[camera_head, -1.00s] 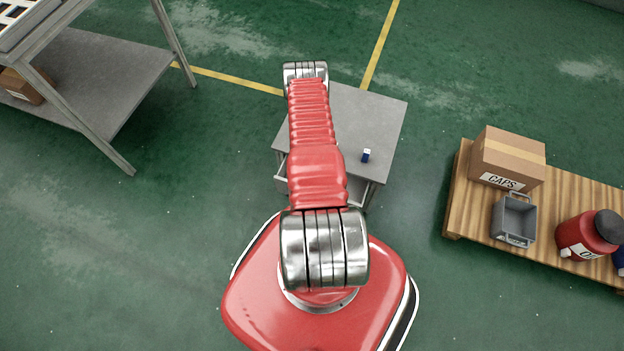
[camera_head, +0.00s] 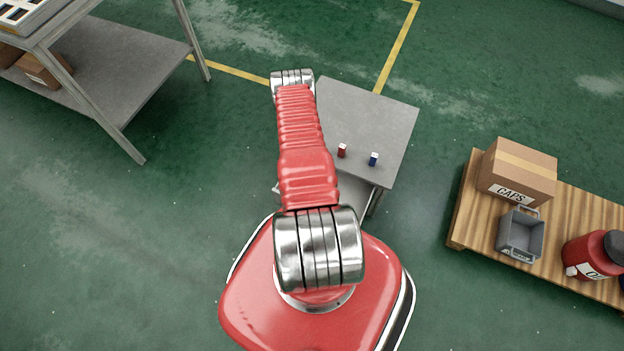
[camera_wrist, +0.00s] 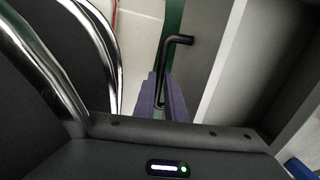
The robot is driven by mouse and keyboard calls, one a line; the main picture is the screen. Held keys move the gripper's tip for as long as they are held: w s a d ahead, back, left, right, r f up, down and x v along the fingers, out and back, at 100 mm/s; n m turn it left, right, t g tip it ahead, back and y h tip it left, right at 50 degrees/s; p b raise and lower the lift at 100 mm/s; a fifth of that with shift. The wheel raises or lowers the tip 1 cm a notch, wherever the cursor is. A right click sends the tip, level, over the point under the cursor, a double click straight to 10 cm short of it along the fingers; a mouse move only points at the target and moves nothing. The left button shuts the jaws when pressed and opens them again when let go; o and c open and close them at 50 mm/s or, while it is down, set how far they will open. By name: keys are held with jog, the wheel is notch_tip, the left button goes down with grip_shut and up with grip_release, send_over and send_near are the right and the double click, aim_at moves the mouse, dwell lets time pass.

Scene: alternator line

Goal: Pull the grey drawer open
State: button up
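The grey cabinet (camera_head: 375,115) stands ahead of my base, partly hidden behind my arm. A pale part of the grey drawer (camera_head: 352,190) shows below the cabinet top's front edge; my arm hides the rest, so I cannot tell how far it stands out. In the wrist view a dark bent handle (camera_wrist: 180,40) stands beside a pale grey panel (camera_wrist: 225,65). The two purple fingers of my gripper (camera_wrist: 160,98) lie on either side of the handle's bar and look closed on it. In the head view my gripper is hidden behind my arm.
A small red item (camera_head: 342,151) and a small blue item (camera_head: 373,159) stand on the cabinet top. A wooden pallet (camera_head: 462,205) at the right bears a carton (camera_head: 520,170), a grey bin (camera_head: 520,235) and a red container (camera_head: 590,255). A grey shelf table (camera_head: 120,70) stands at left.

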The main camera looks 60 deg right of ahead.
jog(key=o, duration=0.5)
jog(key=shift+d, duration=0.1)
jog(key=shift+c, duration=0.2)
notch_tip(320, 180, up, 13)
jog(key=a, duration=0.2)
jog(key=shift+a+r, duration=0.2)
jog(key=shift+a, duration=0.05)
dwell(0.3)
